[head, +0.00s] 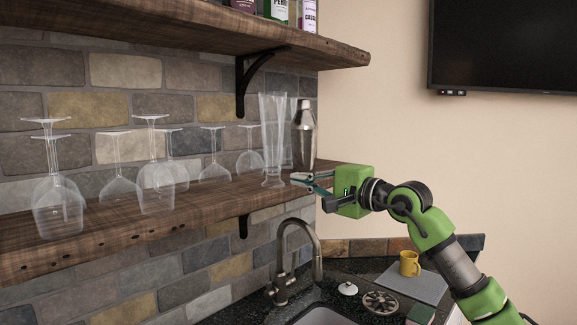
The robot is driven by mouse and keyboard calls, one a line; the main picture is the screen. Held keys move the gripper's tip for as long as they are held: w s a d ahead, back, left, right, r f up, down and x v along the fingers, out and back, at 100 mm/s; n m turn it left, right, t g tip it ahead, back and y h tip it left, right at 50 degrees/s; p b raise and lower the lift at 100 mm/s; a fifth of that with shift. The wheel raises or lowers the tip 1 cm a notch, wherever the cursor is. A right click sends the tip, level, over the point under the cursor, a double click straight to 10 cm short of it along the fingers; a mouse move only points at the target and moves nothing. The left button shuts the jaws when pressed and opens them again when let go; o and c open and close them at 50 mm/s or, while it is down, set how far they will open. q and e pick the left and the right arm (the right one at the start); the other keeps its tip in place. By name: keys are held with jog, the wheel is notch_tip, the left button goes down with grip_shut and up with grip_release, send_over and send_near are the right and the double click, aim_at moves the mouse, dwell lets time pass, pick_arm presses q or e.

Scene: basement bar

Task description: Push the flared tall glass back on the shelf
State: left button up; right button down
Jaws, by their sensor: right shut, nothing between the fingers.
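The flared tall glass (270,135) stands upright on the wooden lower shelf (200,208), close to its front edge at the right part. It is clear and hard to see against the stone wall. Another tall clear glass (287,150) shows partly hidden behind it. My right gripper (298,180) reaches in from the right at shelf height. Its fingers are shut and empty, with the tips just right of the glass's base. I cannot tell whether they touch it. My left gripper is not in view.
A metal shaker (304,135) stands behind the gripper near the shelf's right end. Several upside-down stemmed glasses (118,180) fill the shelf to the left. An upper shelf (180,25) with bottles hangs above. Below are a faucet (283,285), a sink and a yellow mug (409,263).

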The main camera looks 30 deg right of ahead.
aim_at(281, 174)
jog(key=x, duration=0.1)
jog(key=p+x, duration=0.1)
jog(key=shift+w+a+r, duration=0.15)
jog(key=shift+w+r, duration=0.05)
jog(key=shift+w, duration=0.1)
jog(key=shift+w+a+f+p, duration=0.2)
jog(key=shift+w+p, duration=0.2)
jog(key=shift+w, duration=0.15)
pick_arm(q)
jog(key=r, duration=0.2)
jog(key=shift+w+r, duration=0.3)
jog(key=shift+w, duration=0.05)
pick_arm(e)
jog(key=shift+w, duration=0.15)
jog(key=x, duration=0.3)
jog(key=shift+w+a+r+p, duration=0.1)
jog(key=shift+w+p, duration=0.25)
jog(key=shift+w+a, duration=0.2)
jog(key=shift+w, duration=0.25)
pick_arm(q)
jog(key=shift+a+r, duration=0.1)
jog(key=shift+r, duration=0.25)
pick_arm(e)
jog(key=shift+s, duration=0.15)
jog(key=shift+d, duration=0.1)
